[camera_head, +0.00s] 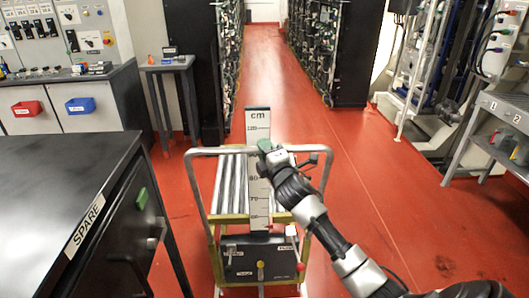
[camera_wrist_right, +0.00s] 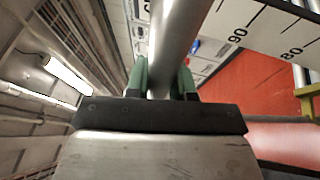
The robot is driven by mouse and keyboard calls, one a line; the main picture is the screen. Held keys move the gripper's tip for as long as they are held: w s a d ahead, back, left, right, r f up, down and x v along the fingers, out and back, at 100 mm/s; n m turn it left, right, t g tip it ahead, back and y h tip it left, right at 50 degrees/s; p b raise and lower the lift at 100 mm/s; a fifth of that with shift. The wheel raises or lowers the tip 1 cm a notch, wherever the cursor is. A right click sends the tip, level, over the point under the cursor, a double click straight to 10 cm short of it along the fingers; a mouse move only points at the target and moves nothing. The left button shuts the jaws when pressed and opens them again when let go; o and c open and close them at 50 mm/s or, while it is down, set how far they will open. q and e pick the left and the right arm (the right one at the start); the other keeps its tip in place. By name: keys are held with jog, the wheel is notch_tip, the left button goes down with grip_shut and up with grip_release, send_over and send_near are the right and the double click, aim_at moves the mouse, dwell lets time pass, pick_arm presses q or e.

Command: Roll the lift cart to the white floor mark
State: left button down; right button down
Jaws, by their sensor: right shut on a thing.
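The lift cart (camera_head: 232,220) stands in front of me on the red floor, with a pale tubular push handle (camera_head: 222,151), a roller top and a yellowish frame. An upright white cm scale (camera_head: 258,125) rises at its middle. My right gripper (camera_head: 265,148) reaches in from the right and is shut on the handle's top bar. In the right wrist view the green fingers (camera_wrist_right: 163,78) sit on both sides of the metal bar (camera_wrist_right: 176,32). I cannot make out a distinct white floor mark; only a thin pale line (camera_head: 361,176) runs along the floor. My left gripper is not in view.
A black cabinet labelled SPARE (camera_head: 85,225) stands close to the cart's left. Black battery racks (camera_head: 338,55) flank a clear red aisle (camera_head: 268,60) ahead. A small side table (camera_head: 168,65) is at the back left. A grey shelf cart (camera_head: 500,110) stands at right.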

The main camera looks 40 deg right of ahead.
jog(key=c, duration=1.3)
grip_release()
jog(key=shift+w+d+f, duration=0.1)
jog(key=shift+c, duration=0.2)
jog(key=o, duration=0.4)
jog(key=shift+s, duration=0.2)
jog(key=shift+s, duration=0.3)
jog(key=b+v, duration=0.1)
jog(key=v, duration=0.9)
jog(key=shift+s, duration=0.15)
jog(key=shift+c, duration=0.2)
